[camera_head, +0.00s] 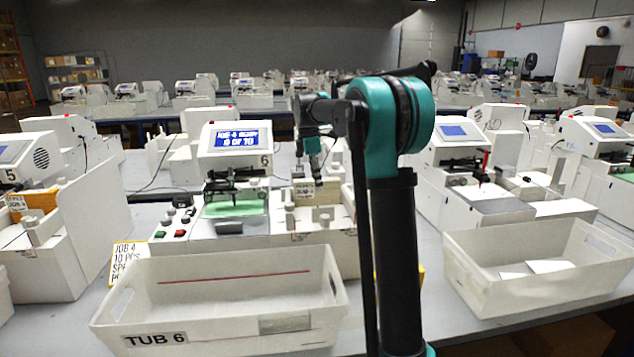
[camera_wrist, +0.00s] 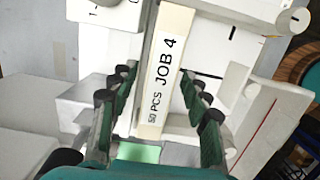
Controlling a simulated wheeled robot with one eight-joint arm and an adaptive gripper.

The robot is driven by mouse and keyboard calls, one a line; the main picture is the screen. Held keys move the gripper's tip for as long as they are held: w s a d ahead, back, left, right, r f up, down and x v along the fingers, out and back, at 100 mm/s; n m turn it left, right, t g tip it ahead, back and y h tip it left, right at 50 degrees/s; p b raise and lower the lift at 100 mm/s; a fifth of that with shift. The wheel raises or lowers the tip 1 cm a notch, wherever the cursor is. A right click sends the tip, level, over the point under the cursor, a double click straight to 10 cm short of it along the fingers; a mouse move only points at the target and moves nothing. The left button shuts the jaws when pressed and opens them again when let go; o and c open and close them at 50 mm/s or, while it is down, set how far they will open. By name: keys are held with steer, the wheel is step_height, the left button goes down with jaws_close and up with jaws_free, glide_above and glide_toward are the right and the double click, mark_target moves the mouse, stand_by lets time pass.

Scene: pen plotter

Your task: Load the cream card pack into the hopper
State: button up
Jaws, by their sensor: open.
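A cream card pack (camera_wrist: 160,85) printed "JOB 4" and "50 PCS" stands between the fingers of my gripper (camera_wrist: 158,76) in the wrist view. The fingers are open, one on each side of it, with gaps visible. In the head view the pack (camera_head: 304,192) is a small pale block at the right of plotter 6 (camera_head: 236,143). My gripper (camera_head: 313,165) is just above and around it, pointing down. The pack appears to be in or at the white hopper parts (camera_head: 322,222); its lower end is hidden, so I cannot tell how it is seated.
A white tub (camera_head: 150,337) marked TUB 6 stands in front of the plotter. Another tub (camera_head: 480,290) with white cards is at right. A job sign (camera_head: 128,258) stands at left. A green sheet (camera_head: 232,208) lies on the plotter bed. Neighbouring plotters flank both sides.

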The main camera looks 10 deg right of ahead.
step_height(320, 180, up, 12)
steer(key=a, duration=0.1)
steer(key=shift+a, duration=0.4)
